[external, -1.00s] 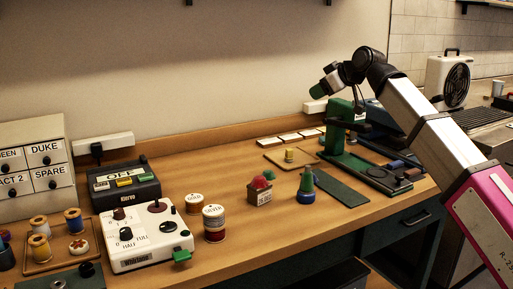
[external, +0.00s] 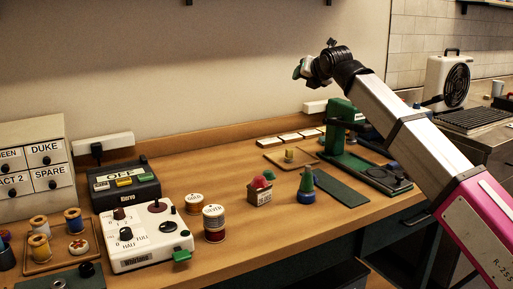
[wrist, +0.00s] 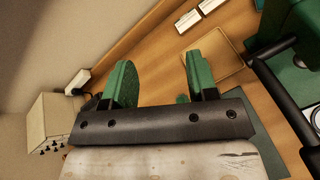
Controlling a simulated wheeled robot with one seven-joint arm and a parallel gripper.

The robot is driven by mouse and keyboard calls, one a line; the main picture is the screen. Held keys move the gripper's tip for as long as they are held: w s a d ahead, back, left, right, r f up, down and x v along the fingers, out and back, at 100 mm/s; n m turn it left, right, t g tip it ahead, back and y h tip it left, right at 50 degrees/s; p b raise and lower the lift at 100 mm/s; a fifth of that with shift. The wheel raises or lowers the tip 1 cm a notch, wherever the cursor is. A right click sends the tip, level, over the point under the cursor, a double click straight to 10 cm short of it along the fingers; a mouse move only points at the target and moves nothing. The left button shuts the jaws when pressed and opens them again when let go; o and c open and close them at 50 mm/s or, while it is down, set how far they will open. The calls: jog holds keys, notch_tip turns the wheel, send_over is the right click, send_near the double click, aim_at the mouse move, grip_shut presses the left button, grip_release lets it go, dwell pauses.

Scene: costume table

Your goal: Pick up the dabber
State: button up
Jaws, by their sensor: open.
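I cannot tell for sure which thing is the dabber. A likely one is the small green-topped piece with a blue base (external: 306,188), upright on the wooden table in the external view. Left of it stands a small box with a red dome (external: 259,188). My gripper (external: 300,69) is high above the table near the back wall, well above and apart from both. In the wrist view my gripper (wrist: 162,82) shows two green fingers spread wide with nothing between them.
Two spool-like tins (external: 213,223) and a white control box (external: 147,237) stand to the left. A green press (external: 336,126) stands at the right, near a dark mat (external: 341,188) and a wooden tray (external: 273,158). The table's middle is fairly clear.

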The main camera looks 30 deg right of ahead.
jog(key=w+n, duration=0.1)
jog(key=n, duration=0.3)
send_near(291, 151)
jog(key=shift+w+a+f+n+h, duration=0.25)
jog(key=shift+w+f+n+h, duration=0.05)
jog(key=shift+w+f, duration=0.45)
jog(key=shift+w+f+t, duration=0.3)
jog(key=shift+w, duration=0.05)
jog(key=x, duration=0.5)
jog(key=shift+r+x, duration=0.15)
jog(key=shift+x, duration=1.15)
jog(key=shift+r+x, duration=0.15)
jog(key=shift+x, duration=1.15)
jog(key=shift+d, duration=0.2)
grip_shut()
